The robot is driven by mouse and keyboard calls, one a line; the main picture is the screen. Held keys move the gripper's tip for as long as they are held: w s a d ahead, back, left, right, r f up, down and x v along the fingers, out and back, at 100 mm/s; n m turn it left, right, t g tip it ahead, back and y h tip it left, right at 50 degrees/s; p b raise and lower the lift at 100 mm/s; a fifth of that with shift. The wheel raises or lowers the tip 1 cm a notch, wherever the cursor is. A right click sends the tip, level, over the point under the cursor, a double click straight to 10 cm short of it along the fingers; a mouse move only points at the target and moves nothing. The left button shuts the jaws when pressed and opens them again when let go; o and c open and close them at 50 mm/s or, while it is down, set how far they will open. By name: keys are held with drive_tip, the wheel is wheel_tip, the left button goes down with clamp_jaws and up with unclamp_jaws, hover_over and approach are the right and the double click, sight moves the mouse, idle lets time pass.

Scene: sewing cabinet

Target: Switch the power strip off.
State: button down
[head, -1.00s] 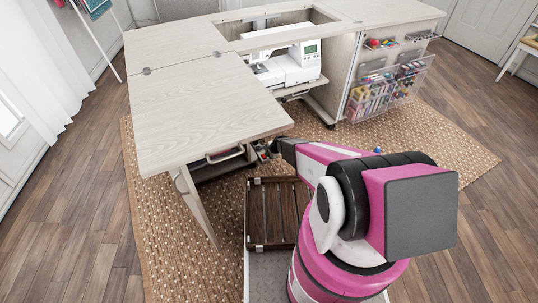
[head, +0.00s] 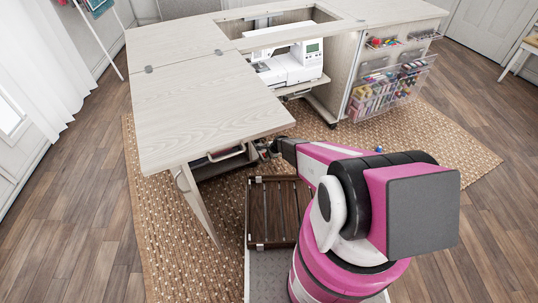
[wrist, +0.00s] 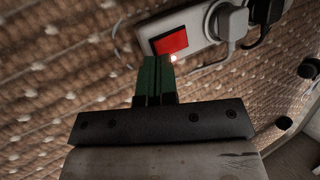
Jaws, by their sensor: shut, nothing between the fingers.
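The white power strip (wrist: 205,25) lies on the woven rug in the wrist view, with its large red rocker switch (wrist: 170,42) facing up. A small red light glows beside the switch. My gripper (wrist: 157,60) is shut and empty, its green fingertips at the near edge of the strip, just below the switch. I cannot tell whether they touch it. In the head view, my gripper end is low by the cabinet's open underside, partly hidden by the tabletop and my arm. The power strip cannot be made out there.
The cabinet's pale tabletop (head: 205,105) overhangs the area. A white sewing machine (head: 290,65) sits in the cabinet. A brown slatted tray (head: 275,210) is in front. Open rug (head: 430,130) lies to the right.

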drive_tip(key=shift+x, duration=0.9)
drive_tip(key=v, duration=0.6)
idle(0.4)
